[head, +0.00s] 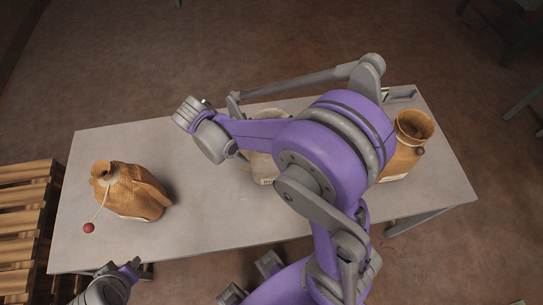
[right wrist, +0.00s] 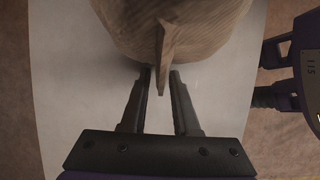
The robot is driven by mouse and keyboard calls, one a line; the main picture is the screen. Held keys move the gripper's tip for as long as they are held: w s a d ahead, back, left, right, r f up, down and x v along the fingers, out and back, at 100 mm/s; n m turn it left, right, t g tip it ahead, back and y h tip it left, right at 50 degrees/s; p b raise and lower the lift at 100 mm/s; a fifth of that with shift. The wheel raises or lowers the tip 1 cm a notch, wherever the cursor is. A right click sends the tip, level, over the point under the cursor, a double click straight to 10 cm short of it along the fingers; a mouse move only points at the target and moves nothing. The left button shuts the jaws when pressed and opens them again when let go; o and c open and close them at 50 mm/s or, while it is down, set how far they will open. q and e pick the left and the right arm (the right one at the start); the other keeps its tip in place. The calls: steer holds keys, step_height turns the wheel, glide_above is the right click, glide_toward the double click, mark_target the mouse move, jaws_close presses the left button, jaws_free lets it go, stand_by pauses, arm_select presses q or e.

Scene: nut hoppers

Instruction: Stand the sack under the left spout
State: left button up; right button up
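A pale sack (head: 262,165) stands mid-table, largely hidden behind my right arm in the head view. A woven sack with an ear fills the top of the right wrist view (right wrist: 175,25); it appears to be this one. My right gripper (right wrist: 161,74) is open, with one finger on each side of the ear and gaps visible. In the head view its fingers are mostly hidden beside the pale sack. My left gripper (head: 122,268) is at the table's front left edge, empty and seemingly open. No spout is visible.
The grey table (head: 220,215) has clear room between the pale sack and a brown tied sack (head: 135,195) with a red ball (head: 89,228) on a cord. An open brown sack (head: 405,160) stands at the right end. Wooden slats (head: 25,225) stand left of the table.

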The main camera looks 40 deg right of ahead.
jaws_close()
stand_by(1.2)
